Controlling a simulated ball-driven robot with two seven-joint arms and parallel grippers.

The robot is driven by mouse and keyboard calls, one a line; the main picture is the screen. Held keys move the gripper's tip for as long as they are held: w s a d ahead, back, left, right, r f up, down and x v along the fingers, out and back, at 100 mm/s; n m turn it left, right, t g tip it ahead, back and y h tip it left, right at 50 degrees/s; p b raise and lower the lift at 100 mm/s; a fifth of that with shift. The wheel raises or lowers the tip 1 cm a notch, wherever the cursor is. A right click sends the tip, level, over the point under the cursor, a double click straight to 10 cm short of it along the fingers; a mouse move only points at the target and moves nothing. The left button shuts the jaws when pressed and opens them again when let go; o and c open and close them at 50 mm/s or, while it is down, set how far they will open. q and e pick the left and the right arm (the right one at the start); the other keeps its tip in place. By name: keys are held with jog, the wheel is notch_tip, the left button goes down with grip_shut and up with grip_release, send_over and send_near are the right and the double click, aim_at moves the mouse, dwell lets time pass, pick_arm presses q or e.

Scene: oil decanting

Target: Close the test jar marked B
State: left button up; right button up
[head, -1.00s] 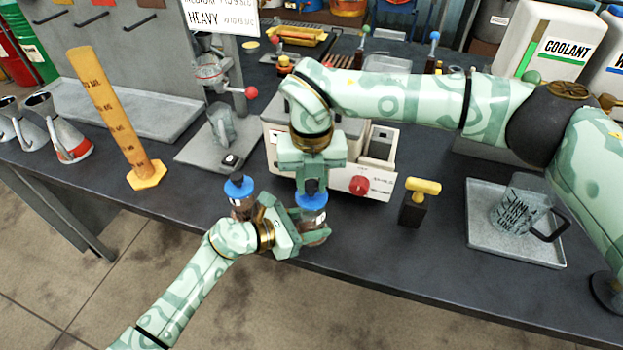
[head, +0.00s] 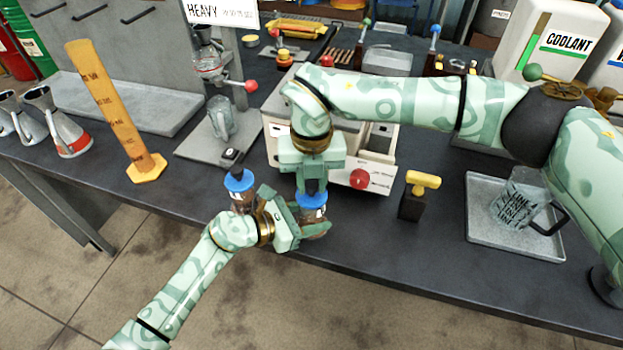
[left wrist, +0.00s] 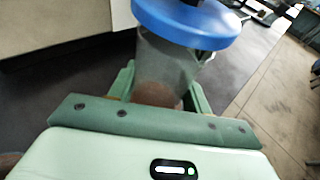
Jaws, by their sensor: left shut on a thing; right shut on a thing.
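A clear jar with dark brown contents (head: 312,216) is between the fingers of my left gripper (head: 312,232), over the bench's front edge. A blue cap (head: 312,200) with a dark knob is at its mouth. It also shows as a blue disc in the left wrist view (left wrist: 190,20), above the jar's clear wall (left wrist: 165,65). I cannot tell whether the cap is fully seated. My right gripper (head: 312,187) points down from above, shut on the cap's knob. A second blue-capped jar (head: 239,190) is just left of my left gripper. Jar letters are too small to read.
A white device with a red knob (head: 359,179) stands right behind the grippers. A yellow-handled dark block (head: 414,203) and a tray (head: 480,225) with a glass jug (head: 517,205) are to the right. A yellow measuring cylinder (head: 120,120) stands left. Bare bench lies at front right.

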jog(key=shift+f, duration=0.6)
jog(key=o, duration=1)
notch_tip(320, 180, up, 12)
pick_arm(q)
jog(key=o, duration=1.4)
jog(key=shift+o, duration=0.2)
